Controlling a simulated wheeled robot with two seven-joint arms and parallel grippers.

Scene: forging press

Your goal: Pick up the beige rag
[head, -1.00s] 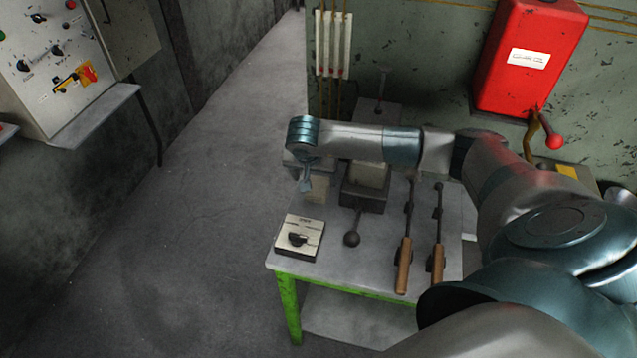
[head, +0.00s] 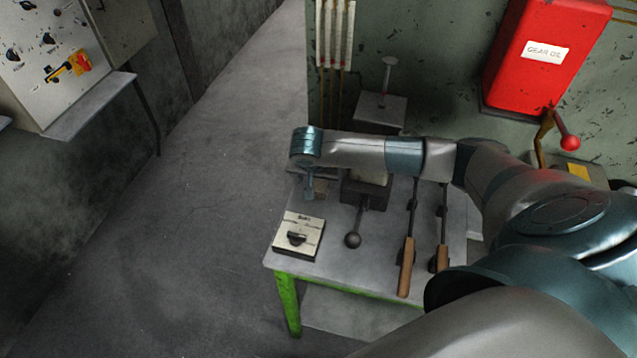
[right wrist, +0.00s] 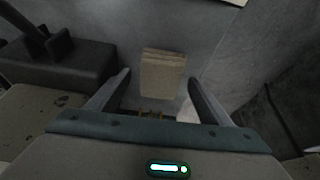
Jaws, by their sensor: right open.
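The beige rag (right wrist: 162,74) is a small folded block on the grey table top. In the right wrist view it lies between and just beyond my right gripper's fingers (right wrist: 159,80), with a gap on each side. In the head view the rag (head: 321,187) shows only in part beside my right gripper (head: 309,192), which points down over the table's far left part. My right gripper is open and empty. My left gripper is not in view.
The green-legged table (head: 336,262) also holds a switch box (head: 299,237), a dark-based device with a ball-ended lever (head: 353,240), and two wooden-handled tools (head: 406,268). A red box (head: 545,55) hangs on the wall. Floor to the left is clear.

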